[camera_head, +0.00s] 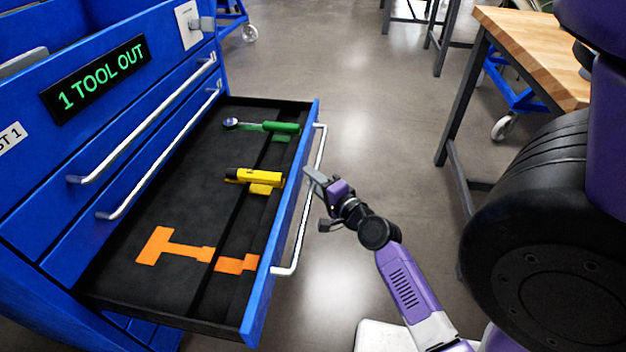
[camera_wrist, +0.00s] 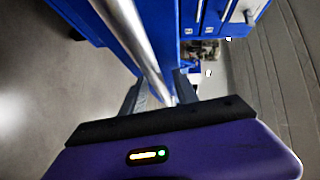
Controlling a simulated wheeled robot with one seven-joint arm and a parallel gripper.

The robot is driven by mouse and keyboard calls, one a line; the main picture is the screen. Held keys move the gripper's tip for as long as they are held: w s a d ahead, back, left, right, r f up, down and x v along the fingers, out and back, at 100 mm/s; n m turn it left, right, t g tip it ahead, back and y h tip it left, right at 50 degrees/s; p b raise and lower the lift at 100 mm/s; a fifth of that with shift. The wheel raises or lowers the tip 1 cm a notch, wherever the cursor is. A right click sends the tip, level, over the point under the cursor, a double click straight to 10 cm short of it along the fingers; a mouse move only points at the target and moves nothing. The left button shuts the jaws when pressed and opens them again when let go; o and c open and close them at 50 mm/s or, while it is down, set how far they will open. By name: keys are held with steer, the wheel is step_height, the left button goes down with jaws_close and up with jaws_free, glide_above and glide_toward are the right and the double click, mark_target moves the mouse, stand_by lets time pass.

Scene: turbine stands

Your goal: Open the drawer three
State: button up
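The third drawer (camera_head: 187,200) down in the blue cabinet stands pulled far out, with its dark lining in full view. Its silver handle (camera_head: 300,222) runs along the blue front panel; the bar also crosses the wrist view (camera_wrist: 135,38). My gripper (camera_head: 316,182) is at the far part of this handle. In the wrist view, the bar runs down between my two fingers (camera_wrist: 160,95) and fills the gap between them, so they look shut on it. The exact contact is partly hidden by my gripper's body.
The drawer holds a green-handled ratchet (camera_head: 262,126), a yellow tool (camera_head: 254,176) and an empty orange hammer-shaped cutout (camera_head: 175,247). Two upper drawers are shut. A sign (camera_head: 98,78) reads "1 TOOL OUT". A wood-topped workbench (camera_head: 535,45) stands right; grey floor (camera_head: 350,100) lies between.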

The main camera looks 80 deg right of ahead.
steer(key=v, duration=0.7)
steer(key=shift+s+a, duration=0.2)
steer(key=shift+s, duration=0.1)
stand_by(0.3)
steer(key=w+a+r+n+t+y, duration=0.1)
steer(key=a+r+n+t+y, duration=0.1)
steer(key=a+n, duration=0.75)
steer(key=a+r+n+t+y, duration=0.1)
steer(key=a+r+n+y, duration=0.15)
steer(key=a+n, duration=0.7)
steer(key=s+a+n+y, duration=0.3)
steer(key=a, duration=0.5)
steer(key=s+a+n+y, duration=0.3)
steer(key=a, duration=0.5)
step_height(320, 180, up, 20)
steer(key=p, duration=1.8)
steer(key=shift+a+f+g+p, duration=0.15)
steer(key=shift+g+p, duration=0.15)
steer(key=shift+p, duration=0.05)
